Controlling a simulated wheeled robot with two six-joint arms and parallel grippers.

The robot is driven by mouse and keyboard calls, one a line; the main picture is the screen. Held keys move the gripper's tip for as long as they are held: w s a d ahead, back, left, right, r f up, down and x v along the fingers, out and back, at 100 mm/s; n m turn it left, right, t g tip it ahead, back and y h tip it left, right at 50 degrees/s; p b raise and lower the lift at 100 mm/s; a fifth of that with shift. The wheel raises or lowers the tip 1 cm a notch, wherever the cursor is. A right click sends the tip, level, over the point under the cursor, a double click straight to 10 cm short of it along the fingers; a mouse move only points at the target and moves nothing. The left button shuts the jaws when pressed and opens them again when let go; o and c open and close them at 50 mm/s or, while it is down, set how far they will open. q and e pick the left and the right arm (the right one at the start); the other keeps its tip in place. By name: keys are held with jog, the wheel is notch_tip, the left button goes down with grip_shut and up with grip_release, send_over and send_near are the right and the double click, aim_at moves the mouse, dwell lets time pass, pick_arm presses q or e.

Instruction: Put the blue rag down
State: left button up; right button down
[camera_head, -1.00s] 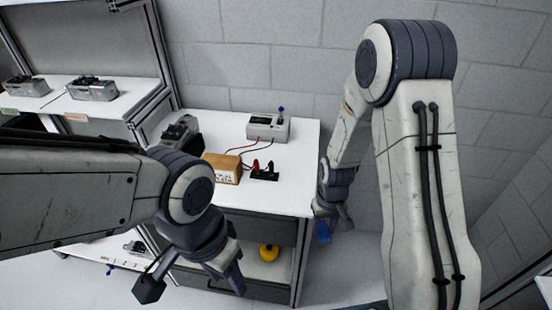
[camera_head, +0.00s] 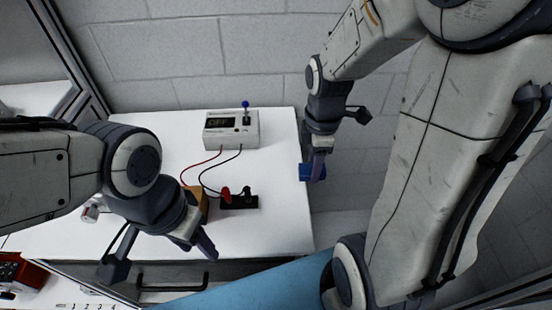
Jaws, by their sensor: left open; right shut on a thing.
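The blue rag (camera_head: 308,172) is a small dark-blue patch at the right edge of the white tabletop (camera_head: 278,225). My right gripper (camera_head: 320,165) is shut on it, pointing down. The rag overlaps the table's edge in the picture; I cannot tell whether it touches the top. The gripper's fingers partly hide it. My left gripper (camera_head: 160,258) is open and empty over the front left of the table.
A grey meter box (camera_head: 231,130) with a blue-knobbed lever stands at the back. Red and black wires run from it towards a black base with a red part (camera_head: 238,201) and a brown block (camera_head: 203,204), partly behind my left gripper. The table's right side is clear.

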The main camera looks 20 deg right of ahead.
jog(key=p, duration=0.2)
send_over(283, 171)
jog(key=f, duration=0.4)
jog(key=s+f, duration=0.1)
jog(key=f, duration=0.1)
jog(key=shift+w+f, duration=0.45)
jog(key=shift+w, duration=0.05)
notch_tip(283, 171, down, 3)
jog(key=shift+f+p, duration=0.2)
jog(key=shift+p, duration=0.3)
jog(key=shift+f, duration=0.25)
jog(key=shift+f, duration=0.15)
jog(key=shift+c, duration=1.9)
grip_release()
